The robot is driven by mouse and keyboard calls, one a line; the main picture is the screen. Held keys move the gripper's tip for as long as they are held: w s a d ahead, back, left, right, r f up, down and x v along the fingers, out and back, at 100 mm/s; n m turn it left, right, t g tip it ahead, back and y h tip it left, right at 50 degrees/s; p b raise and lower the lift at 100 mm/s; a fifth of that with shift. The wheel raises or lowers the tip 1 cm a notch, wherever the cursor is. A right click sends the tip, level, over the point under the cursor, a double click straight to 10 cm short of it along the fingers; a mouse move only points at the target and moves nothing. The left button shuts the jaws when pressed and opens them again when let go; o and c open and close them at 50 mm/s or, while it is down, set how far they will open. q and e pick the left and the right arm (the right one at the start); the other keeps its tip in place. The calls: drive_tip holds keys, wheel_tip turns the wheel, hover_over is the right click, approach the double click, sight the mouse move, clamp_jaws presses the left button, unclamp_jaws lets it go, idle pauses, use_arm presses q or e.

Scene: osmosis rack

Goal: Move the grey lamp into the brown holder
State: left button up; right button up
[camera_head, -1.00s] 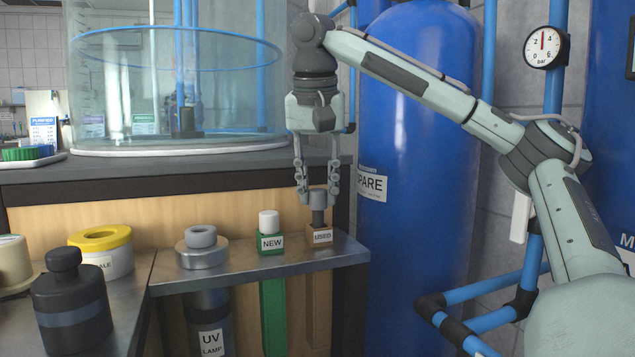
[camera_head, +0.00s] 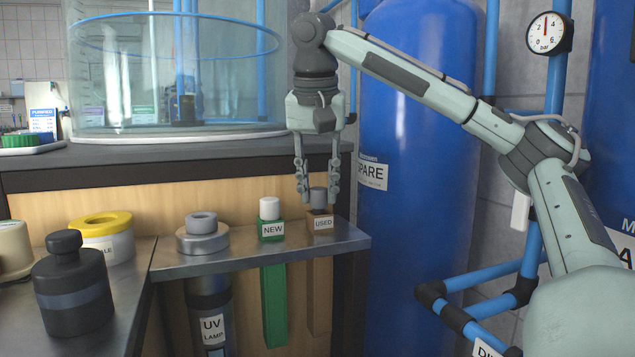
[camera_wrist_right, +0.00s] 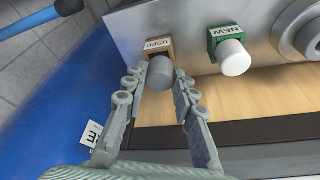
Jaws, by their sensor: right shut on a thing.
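The grey lamp (camera_head: 319,197) stands upright in the brown holder (camera_head: 321,226) labelled USED, at the right end of the metal shelf. Only its grey cap shows, just above the holder's top; the rest is hidden inside. My right gripper (camera_head: 318,190) points straight down, shut on the cap, one finger on each side. The right wrist view also shows the lamp (camera_wrist_right: 160,76) between the fingers, over the brown holder (camera_wrist_right: 156,52). My left gripper is not in view.
A green holder (camera_head: 271,235) labelled NEW, with a white-capped lamp (camera_head: 269,206), stands close to the left. Farther left are the UV lamp housing (camera_head: 202,243), a yellow-rimmed pot (camera_head: 103,220) and a dark bottle (camera_head: 72,290). A blue tank (camera_head: 420,130) stands close on the right.

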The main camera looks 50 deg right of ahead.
drive_tip(key=shift+f, duration=0.4)
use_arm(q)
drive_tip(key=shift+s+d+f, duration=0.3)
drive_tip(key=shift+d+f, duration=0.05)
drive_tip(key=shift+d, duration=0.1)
use_arm(e)
drive_tip(key=o, duration=0.9)
drive_tip(key=shift+d, duration=0.1)
drive_tip(key=shift+o, duration=2.2)
wheel_tip(320, 180, up, 7)
drive_tip(key=p, duration=0.9)
drive_tip(key=shift+r, duration=0.15)
drive_tip(key=shift+r+p, duration=0.4)
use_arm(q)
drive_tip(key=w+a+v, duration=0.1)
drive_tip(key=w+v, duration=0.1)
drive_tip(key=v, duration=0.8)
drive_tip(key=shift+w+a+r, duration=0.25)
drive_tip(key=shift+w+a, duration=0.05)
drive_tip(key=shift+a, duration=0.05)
